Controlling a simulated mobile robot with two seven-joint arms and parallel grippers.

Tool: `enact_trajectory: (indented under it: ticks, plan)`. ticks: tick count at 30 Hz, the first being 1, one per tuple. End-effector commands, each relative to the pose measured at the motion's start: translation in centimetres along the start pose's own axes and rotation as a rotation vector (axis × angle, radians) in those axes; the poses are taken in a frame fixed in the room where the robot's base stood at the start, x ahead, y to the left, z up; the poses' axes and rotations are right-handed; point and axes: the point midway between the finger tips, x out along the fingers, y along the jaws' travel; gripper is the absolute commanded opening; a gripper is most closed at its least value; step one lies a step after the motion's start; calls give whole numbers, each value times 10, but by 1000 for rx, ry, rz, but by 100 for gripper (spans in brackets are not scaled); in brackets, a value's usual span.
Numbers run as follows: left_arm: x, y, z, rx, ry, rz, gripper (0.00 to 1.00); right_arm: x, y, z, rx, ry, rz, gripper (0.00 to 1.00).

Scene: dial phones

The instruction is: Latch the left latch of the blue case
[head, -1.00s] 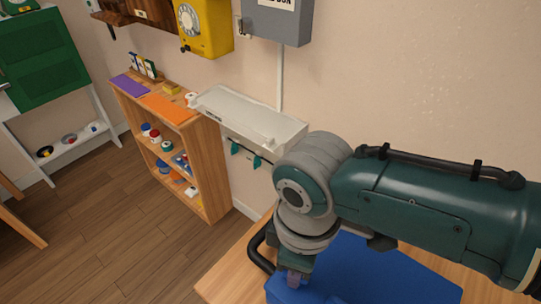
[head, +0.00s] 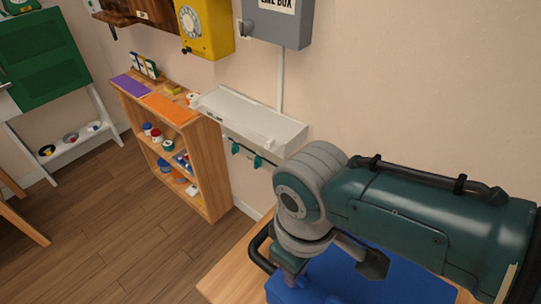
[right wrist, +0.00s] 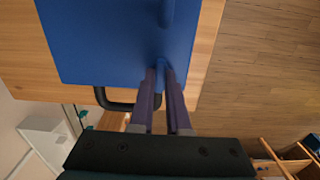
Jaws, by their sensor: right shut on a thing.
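The blue case (head: 375,282) lies on the wooden table at the bottom of the head view, partly covered by my right arm. It also fills the upper left of the right wrist view (right wrist: 105,45). My right gripper (right wrist: 163,72) is at the case's edge, beside its black handle (right wrist: 115,104). Its purple fingers are close together on a small blue part at that edge, which looks like the left latch; the fingers hide most of it. In the head view the fingertips are hard to make out. My left gripper is not in view.
The wooden table (head: 222,287) shows bare along the case's left side. A white wall shelf (head: 250,118) with hooks hangs behind it. A wooden bookcase (head: 215,165) stands further left, with open floor in front. A grey box (head: 277,22) and a yellow phone (head: 205,28) hang on the wall.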

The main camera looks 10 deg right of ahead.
Motion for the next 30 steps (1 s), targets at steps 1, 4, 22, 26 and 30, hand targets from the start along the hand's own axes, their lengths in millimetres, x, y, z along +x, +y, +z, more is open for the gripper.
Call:
enact_trajectory:
  ticks: [1, 4, 22, 26, 30]
  plan:
    - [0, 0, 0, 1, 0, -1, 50, 0, 0, 0, 1, 1, 0, 0]
    - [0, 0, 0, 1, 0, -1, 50, 0, 0, 0, 1, 1, 0, 0]
    - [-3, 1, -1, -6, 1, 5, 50, -5, 0, 0, -1, 1, 0, 45]
    - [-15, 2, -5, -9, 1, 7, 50, -25, 0, 0, -2, 2, 0, 45]
    - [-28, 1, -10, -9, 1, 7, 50, -54, 1, 0, -1, 3, 1, 45]
